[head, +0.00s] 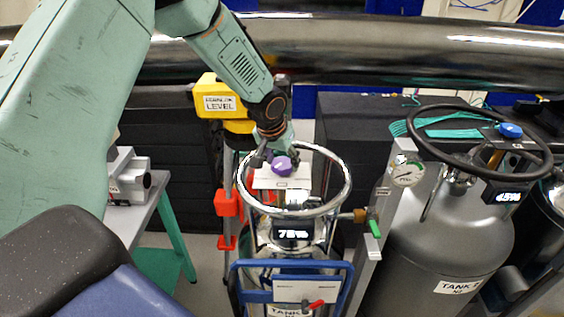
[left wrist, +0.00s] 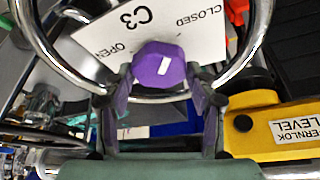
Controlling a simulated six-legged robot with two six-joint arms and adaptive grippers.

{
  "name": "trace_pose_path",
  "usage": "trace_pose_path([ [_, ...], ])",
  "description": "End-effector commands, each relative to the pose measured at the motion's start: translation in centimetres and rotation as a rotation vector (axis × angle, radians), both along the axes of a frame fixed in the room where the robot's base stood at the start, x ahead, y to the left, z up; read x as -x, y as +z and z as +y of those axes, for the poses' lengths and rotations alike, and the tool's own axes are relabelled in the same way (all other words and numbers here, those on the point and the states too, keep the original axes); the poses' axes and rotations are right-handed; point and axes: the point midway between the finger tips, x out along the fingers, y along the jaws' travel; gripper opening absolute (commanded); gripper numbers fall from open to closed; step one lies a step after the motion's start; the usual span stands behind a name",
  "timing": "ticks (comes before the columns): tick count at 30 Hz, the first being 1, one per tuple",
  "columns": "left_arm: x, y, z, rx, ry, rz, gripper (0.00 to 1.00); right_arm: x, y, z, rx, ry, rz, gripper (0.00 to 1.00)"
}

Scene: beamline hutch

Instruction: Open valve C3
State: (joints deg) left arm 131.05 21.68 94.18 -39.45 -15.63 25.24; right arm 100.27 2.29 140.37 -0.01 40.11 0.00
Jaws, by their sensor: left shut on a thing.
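The purple valve knob (left wrist: 150,78) stands in front of a white plate (left wrist: 95,35) marked C3, with OPEN at its lower left and CLOSED at its upper right. A short white mark on the knob slants up to the right, toward the CLOSED side. My left gripper (left wrist: 160,72) is shut on the knob, one finger at each side. In the head view the knob (head: 281,168) sits inside the chrome ring of the middle tank, with my left gripper (head: 279,152) over it from above. My right gripper is not in view.
The chrome ring (head: 343,206) surrounds the knob closely. A yellow box labelled LEVEL (head: 222,103) stands just left. A large shiny pipe (head: 440,50) runs behind.

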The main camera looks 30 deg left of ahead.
Motion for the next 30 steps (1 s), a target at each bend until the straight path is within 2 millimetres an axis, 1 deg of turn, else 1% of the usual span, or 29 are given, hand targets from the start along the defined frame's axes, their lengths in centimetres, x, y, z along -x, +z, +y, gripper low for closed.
trace_pose_path([
  [1,0.0,-0.2,0.0,-0.002,0.026,0.000,0.25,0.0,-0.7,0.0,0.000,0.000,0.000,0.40],
  [8,-0.1,-0.4,-0.1,-0.004,0.176,-0.003,0.25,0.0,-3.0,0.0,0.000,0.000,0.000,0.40],
  [15,-0.2,-0.6,-0.2,-0.003,0.374,-0.005,0.25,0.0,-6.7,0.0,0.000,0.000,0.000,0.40],
  [21,-0.2,-0.5,-0.4,-0.002,0.556,-0.005,0.25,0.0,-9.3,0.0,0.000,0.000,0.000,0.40],
  [24,-0.3,-0.5,-0.4,-0.002,0.651,-0.004,0.25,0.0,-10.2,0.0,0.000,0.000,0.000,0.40],
  [30,-0.3,-0.3,-0.5,-0.002,0.842,-0.002,0.25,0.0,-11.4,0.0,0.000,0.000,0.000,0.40],
])
